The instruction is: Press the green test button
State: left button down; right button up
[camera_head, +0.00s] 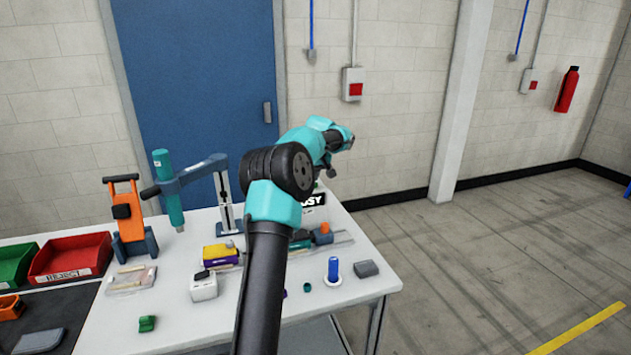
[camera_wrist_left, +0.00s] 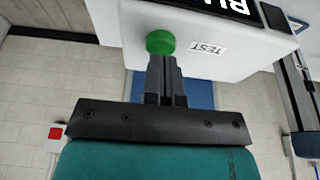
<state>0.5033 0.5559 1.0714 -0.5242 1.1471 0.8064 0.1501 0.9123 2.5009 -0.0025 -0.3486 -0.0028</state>
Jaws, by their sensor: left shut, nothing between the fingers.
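In the left wrist view, a round green button (camera_wrist_left: 160,42) stands out from a white box (camera_wrist_left: 230,58), beside a label reading TEST. My left gripper (camera_wrist_left: 163,62) is shut and empty, with its fingertips right at the button's edge. I cannot tell whether they touch it or how far the button is pushed in. In the head view, the box (camera_head: 314,214) shows partly behind my arm, with a black display whose visible letters end in SY. The button and the fingertips are hidden there. My right gripper is not in view.
On the white table (camera_head: 190,325) stand a teal tool on a stand (camera_head: 168,190), an orange fixture (camera_head: 130,225), a red REJECT bin (camera_head: 70,258), a green bin (camera_head: 14,265) and a blue peg (camera_head: 333,268).

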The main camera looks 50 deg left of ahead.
pick_arm(q)
jog(key=v, duration=1.1)
jog(key=shift+r, duration=0.3)
jog(key=shift+a, duration=0.1)
